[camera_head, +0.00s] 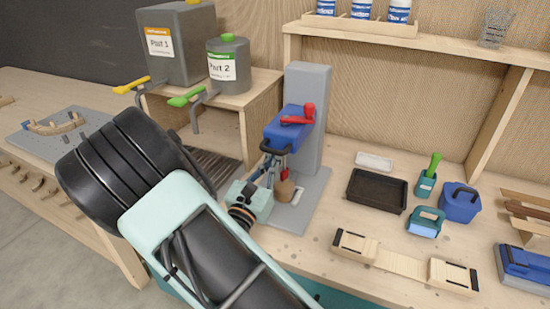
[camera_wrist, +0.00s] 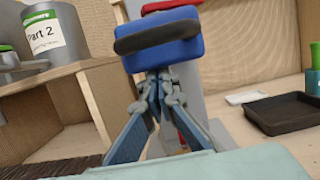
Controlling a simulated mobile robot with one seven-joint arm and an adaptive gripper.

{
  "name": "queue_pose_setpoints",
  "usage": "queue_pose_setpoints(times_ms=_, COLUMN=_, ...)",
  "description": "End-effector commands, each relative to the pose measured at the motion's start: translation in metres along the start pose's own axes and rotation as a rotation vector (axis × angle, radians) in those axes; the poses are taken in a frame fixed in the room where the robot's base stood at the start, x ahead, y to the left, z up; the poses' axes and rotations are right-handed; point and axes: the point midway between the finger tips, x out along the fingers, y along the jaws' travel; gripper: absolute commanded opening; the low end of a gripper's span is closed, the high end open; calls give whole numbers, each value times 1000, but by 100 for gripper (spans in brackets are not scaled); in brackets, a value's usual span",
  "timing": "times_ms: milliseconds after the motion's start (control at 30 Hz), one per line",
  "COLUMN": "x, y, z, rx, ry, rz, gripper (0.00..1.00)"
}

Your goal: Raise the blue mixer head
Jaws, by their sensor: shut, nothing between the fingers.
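The blue mixer head (camera_head: 286,129) sits on a grey stand (camera_head: 309,90) at the back of the bench, with a black handle (camera_head: 277,150) on its front and a red lever (camera_head: 298,120) on top. In the wrist view the blue head (camera_wrist: 180,54) and its black handle (camera_wrist: 157,37) fill the upper middle. My gripper (camera_wrist: 160,76) is shut and empty, its fingertips together just below the front of the head. It also shows in the head view (camera_head: 271,163). I cannot tell whether the tips touch the head. A brown cup (camera_head: 285,190) is partly hidden below the head.
The Part 2 canister (camera_head: 229,72) stands on a wooden shelf (camera_head: 256,105) left of the mixer. A black tray (camera_head: 377,191), a blue bucket (camera_head: 460,205) and a wooden form (camera_head: 400,263) lie to the right. Some bench between the mixer and tray is clear.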

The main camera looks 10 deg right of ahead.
Motion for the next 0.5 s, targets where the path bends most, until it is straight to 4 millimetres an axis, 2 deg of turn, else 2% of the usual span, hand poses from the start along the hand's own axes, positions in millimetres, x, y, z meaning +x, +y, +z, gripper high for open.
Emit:
queue_pose_setpoints(times_ms=33, x=4, y=0, z=16, rx=2, ry=-3, rz=-1, gripper=0)
queue_pose_setpoints(times_ms=100, x=7, y=0, z=26, rx=2, ry=-3, rz=-1, gripper=0)
queue_pose_setpoints(times_ms=400, x=18, y=0, z=70, rx=3, ry=-3, rz=-1, gripper=0)
queue_pose_setpoints(times_ms=500, x=20, y=0, z=78, rx=2, ry=-3, rz=-1, gripper=0)
